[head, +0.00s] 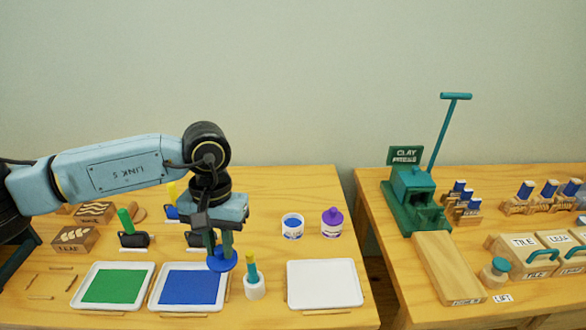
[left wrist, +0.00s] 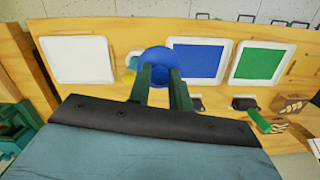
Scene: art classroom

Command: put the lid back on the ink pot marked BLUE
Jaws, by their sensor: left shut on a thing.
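My left gripper (head: 221,251) points down and is shut on a blue round lid (head: 222,262), held above the table at the right edge of the blue tray. In the left wrist view the lid (left wrist: 160,60) sits between the fingertips (left wrist: 160,78). A white pot with blue ink showing in its open top, the blue ink pot (head: 292,226), stands upright at the back of the table, right of the gripper. Its label is too small to read surely. My right gripper is not in view.
A purple-lidded pot (head: 332,223) stands just right of the blue ink pot. A white holder with a teal-and-yellow handle (head: 253,277) is close beside the lid. A blue tray (head: 189,287), green tray (head: 112,286) and white tray (head: 325,284) line the front. A green clay press (head: 412,199) stands on the right table.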

